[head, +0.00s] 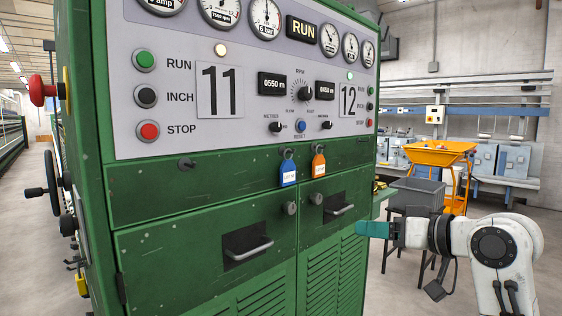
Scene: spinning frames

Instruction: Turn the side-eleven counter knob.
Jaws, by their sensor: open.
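The green cabinet's grey panel carries a large "11" plate (220,90) on the left and a "12" plate (348,101) on the right. A small black knob (275,127) with a small label above it sits low on the panel on the 11 side, under the 0550 m counter (272,84). A matching black knob (325,126) sits on the 12 side. My gripper (370,229), with teal fingers, is open at the cabinet's lower right, well below and right of the knobs. It appears empty.
A blue RESET button (300,126) lies between the two knobs, with a larger RPM dial (303,93) above. Blue (288,173) and orange (319,165) tags hang below. Drawer handles (248,248) stick out lower down. An orange hopper cart (440,153) stands behind right.

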